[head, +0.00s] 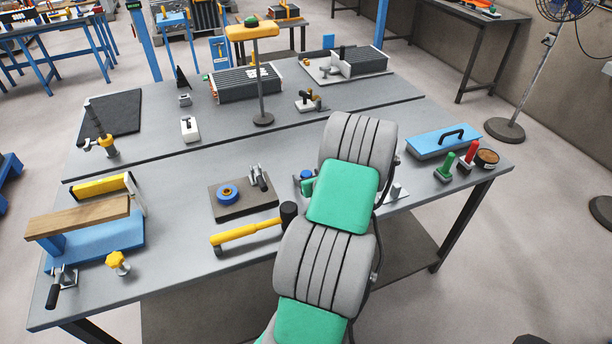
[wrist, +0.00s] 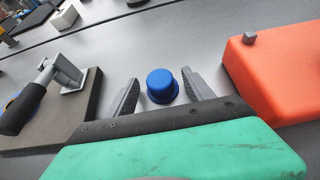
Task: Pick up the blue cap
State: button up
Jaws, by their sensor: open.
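The blue cap (wrist: 162,85) is a short round piece with a wider rim at its base, standing on the grey table top. In the wrist view it is between the two grey fingers of my gripper (wrist: 160,77), with a gap visible on both sides. My gripper is open and empty. In the head view a small blue top of the cap (head: 307,174) shows just left of my arm; my arm hides most of the gripper there.
In the wrist view an orange-red block (wrist: 275,75) stands close right of the fingers. A dark plate (wrist: 80,120) with a black-handled clamp (wrist: 45,85) is at left.

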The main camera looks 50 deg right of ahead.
jog(key=shift+c, duration=0.5)
grip_shut()
jog(key=shift+r, duration=0.15)
